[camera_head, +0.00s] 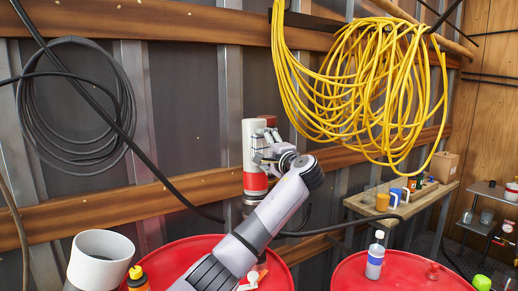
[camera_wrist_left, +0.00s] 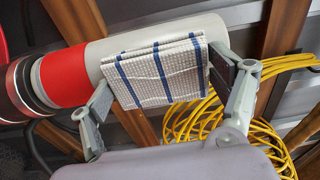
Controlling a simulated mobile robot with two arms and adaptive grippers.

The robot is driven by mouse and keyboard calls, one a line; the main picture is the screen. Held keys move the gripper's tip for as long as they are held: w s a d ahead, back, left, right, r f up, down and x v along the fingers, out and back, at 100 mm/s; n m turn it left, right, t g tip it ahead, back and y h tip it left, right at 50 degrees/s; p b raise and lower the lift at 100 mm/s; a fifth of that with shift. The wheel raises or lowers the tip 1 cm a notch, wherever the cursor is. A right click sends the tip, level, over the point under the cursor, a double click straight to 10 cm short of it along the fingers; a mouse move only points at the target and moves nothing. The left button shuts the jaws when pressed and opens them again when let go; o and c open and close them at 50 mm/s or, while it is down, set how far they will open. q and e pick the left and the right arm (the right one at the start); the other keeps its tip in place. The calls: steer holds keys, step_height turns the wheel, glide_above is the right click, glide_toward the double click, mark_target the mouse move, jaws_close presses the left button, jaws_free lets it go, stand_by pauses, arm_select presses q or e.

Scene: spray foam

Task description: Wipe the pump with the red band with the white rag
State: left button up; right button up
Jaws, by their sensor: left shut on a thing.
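The pump (camera_head: 255,184) is an upright white cylinder with a red band low on it, near the corrugated wall; in the left wrist view its red band (camera_wrist_left: 68,76) and white body (camera_wrist_left: 120,45) show. My left gripper (camera_head: 267,152) is in front of the white part, just above the band. In the left wrist view the left gripper (camera_wrist_left: 162,85) is shut on the white rag (camera_wrist_left: 160,75), a folded cloth with blue stripes. The rag lies over the white body and seems to touch it. The rag cannot be made out in the head view. My right gripper is not in view.
Red drums (camera_head: 195,248) stand below; the right drum (camera_head: 410,272) carries a spray bottle (camera_head: 376,256). A white cylinder (camera_head: 104,246) is at lower left. A yellow hose coil (camera_head: 365,85) hangs at right, above a wooden shelf (camera_head: 425,200) with cups. A black cable (camera_head: 100,100) crosses the wall.

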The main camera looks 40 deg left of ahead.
arm_select(q)
steer(key=shift+w+d, duration=0.25)
steer(key=shift+w, duration=0.55)
steer(key=shift+d, duration=0.1)
steer(key=shift+w+v, duration=0.1)
steer(key=shift+v, duration=1.35)
steer(key=shift+w+v, duration=0.15)
steer(key=shift+v, duration=1.35)
steer(key=shift+d, duration=0.1)
steer(key=v, duration=0.3)
steer(key=shift+w+d+b, duration=0.1)
steer(key=shift+w+b, duration=0.05)
steer(key=shift+b, duration=0.25)
